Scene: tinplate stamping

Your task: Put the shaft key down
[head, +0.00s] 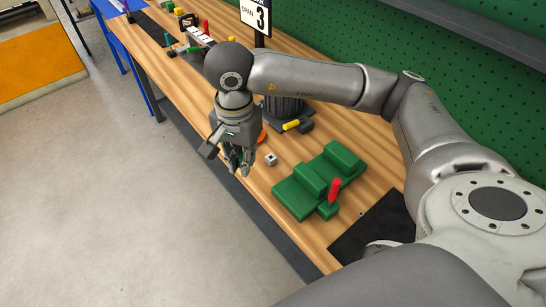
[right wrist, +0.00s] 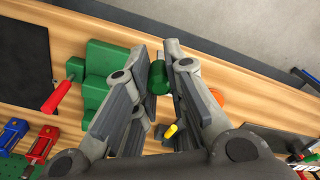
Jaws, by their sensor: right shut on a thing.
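My right gripper (head: 237,162) hangs above the front edge of the wooden bench. In the right wrist view its fingertips (right wrist: 161,72) are closed on a small green rounded piece (right wrist: 157,78), which I take to be the shaft key. Only part of the piece shows between the fingers. In the head view just a bit of green shows at the fingers. I cannot tell whether the piece touches the bench top. My left gripper is in neither view.
A green stepped fixture with a red handle (head: 295,195) stands on the bench (head: 232,187), right of the gripper. A small pale cube (head: 271,159) lies between them. An orange thing (head: 262,136) and a yellow-handled tool (head: 291,125) are behind. A black mat (head: 372,225) lies at right.

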